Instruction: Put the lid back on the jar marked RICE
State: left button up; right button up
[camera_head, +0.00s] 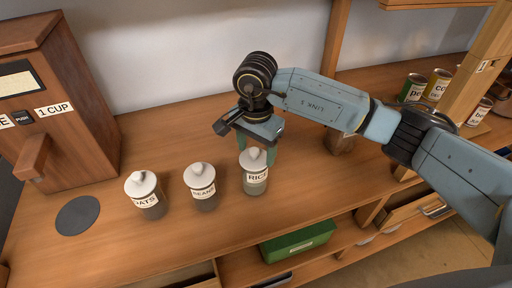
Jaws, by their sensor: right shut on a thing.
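The jar marked RICE (256,182) stands upright on the wooden counter, at the right end of a row of three jars. A white lid (252,163) with a knob is over its mouth; I cannot tell whether it sits fully on the rim. My right gripper (257,150) is above this jar, pointing down. Its greenish fingers are shut on the lid, around the knob, and partly hide it. My left gripper is not in view.
The BEANS jar (204,198) and OATS jar (150,206), both lidded, stand left of the RICE jar. A wooden dispenser (60,100) and a dark round disc (77,215) are further left. Several cans (436,86) stand at the right. A green box (297,243) sits below the counter.

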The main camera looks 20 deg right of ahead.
jog(key=shift+b, duration=0.35)
dwell(0.6)
jog(key=o, duration=1.3)
jog(key=shift+c, duration=0.2)
jog(key=shift+r, duration=0.15)
jog(key=shift+r+p, duration=1.55)
jog(key=shift+r, duration=1.85)
grip_shut()
